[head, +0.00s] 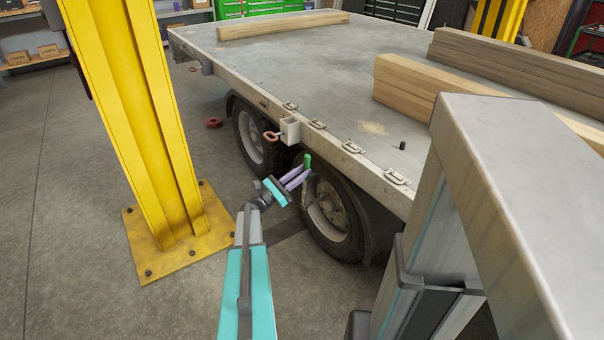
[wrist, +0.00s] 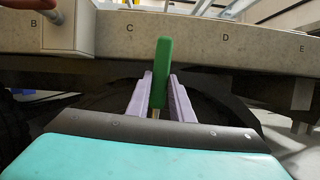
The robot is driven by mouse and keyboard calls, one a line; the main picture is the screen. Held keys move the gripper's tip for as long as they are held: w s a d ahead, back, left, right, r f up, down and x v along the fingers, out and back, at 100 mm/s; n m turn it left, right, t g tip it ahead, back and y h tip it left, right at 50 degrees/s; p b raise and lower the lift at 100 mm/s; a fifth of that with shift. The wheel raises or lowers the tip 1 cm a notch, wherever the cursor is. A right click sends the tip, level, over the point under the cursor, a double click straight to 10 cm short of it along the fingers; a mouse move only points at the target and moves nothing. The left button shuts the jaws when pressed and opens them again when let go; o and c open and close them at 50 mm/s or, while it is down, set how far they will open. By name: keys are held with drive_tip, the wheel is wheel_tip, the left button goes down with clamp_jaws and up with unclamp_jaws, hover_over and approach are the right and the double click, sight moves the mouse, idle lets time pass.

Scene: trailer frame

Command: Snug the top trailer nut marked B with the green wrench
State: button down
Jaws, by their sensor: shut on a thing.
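My gripper (head: 297,176) is in front of the trailer's side, beside the wheels and below the bed edge. Its lilac fingers, also in the wrist view (wrist: 160,95), are shut on the green wrench (wrist: 161,72). The wrench's green part stands up between and beyond the fingers; it also shows in the head view (head: 307,160). Its lower part is mostly hidden by the gripper. The trailer rail (wrist: 190,32) carries the letters B, C, D and E. The letter B (wrist: 33,23) is at the far left, apart from the wrench. I cannot make out a nut at B.
A pale bracket (head: 290,130) juts from the rail, with a reddish eye-shaped piece (head: 271,136) beside it. In the wrist view a pale block (wrist: 68,28) stands between B and C. A yellow post (head: 135,120) stands left of my arm. Timber (head: 430,90) lies on the bed.

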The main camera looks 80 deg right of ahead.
drive_tip(key=shift+w+a+r, duration=0.1)
drive_tip(key=shift+w+a, duration=0.1)
idle(0.4)
drive_tip(key=shift+w+a, duration=1.25)
drive_tip(key=shift+w, duration=0.15)
drive_tip(key=c, duration=2.2)
unclamp_jaws()
clamp_jaws()
